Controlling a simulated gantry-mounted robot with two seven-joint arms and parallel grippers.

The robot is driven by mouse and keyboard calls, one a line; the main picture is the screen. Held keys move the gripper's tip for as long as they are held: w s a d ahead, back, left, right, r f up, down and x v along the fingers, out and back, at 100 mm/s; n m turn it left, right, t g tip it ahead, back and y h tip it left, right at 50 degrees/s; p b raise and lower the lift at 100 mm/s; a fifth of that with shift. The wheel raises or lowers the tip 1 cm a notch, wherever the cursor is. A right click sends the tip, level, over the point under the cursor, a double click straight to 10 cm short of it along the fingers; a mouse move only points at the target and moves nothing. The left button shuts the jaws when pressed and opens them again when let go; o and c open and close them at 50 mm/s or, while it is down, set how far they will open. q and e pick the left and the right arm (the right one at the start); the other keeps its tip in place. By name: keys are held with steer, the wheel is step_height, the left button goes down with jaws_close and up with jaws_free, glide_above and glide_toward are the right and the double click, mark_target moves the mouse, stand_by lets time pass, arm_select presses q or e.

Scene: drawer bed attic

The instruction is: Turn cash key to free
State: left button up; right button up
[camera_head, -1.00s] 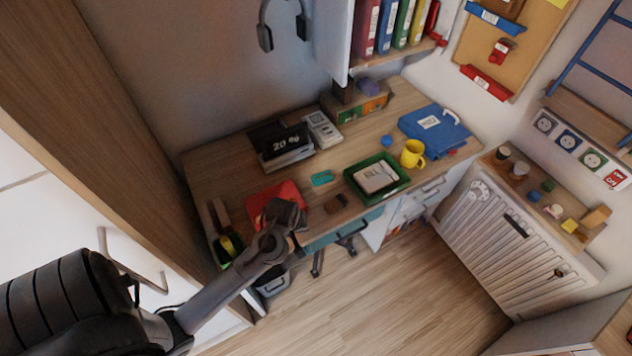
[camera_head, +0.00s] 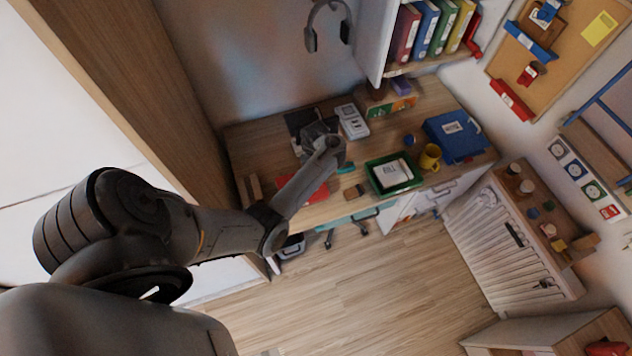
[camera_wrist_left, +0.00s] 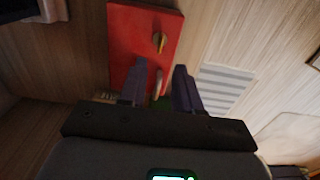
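The red box (camera_wrist_left: 140,45) has a small brass key or lock piece (camera_wrist_left: 159,42) on its face. A second small metal piece (camera_wrist_left: 158,80) shows lower down, between my fingers. In the head view the red box (camera_head: 284,189) lies on the desk, partly hidden by my left arm. My left gripper (camera_wrist_left: 159,84) is open, its two dark fingers apart and pointing at the red box, with nothing seen clamped. In the head view the left hand (camera_head: 322,145) is above the desk's rear left; its fingers are not clear. My right gripper is not in view.
The desk (camera_head: 330,208) also holds a green tray (camera_head: 377,187), a yellow mug (camera_head: 430,157), a blue case (camera_head: 472,143) and a grey calculator-like device (camera_head: 352,121). A wall cabinet with binders (camera_head: 428,32) hangs behind. The wooden floor (camera_head: 360,290) is open in front.

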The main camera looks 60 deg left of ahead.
arm_select(q)
step_height(320, 180, down, 9)
steer(key=b, duration=0.3)
steer(key=shift+r, duration=0.2)
steer(key=shift+c, duration=0.2)
jaws_close()
